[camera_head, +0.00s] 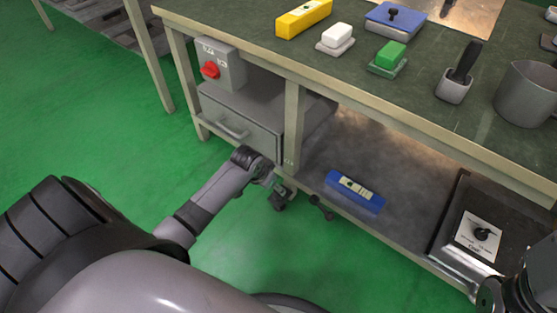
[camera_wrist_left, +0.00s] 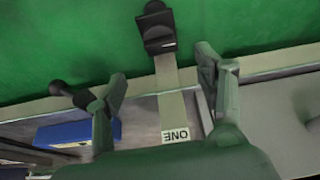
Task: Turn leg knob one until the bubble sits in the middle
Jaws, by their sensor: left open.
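My left gripper (camera_head: 279,196) is low at the front table leg, its fingers open and apart. In the left wrist view my left gripper (camera_wrist_left: 160,90) straddles that leg (camera_wrist_left: 170,98), marked ONE, without visible contact. The leg ends in a black foot (camera_wrist_left: 157,30). A black two-ended knob (camera_head: 320,207) is just right of the gripper; in the wrist view this knob (camera_wrist_left: 65,90) is by the left finger, partly covered. I cannot tell if they touch. A blue level (camera_head: 345,187) lies on the lower shelf; its bubble is too small to read. My right gripper (camera_head: 515,290) shows partly, lower right.
A drawer unit (camera_head: 240,125) and a switch box with a red knob (camera_head: 222,65) are left of the leg. A yellow level (camera_head: 303,18), blocks and a mug stand on the tabletop. Green floor is clear before the table.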

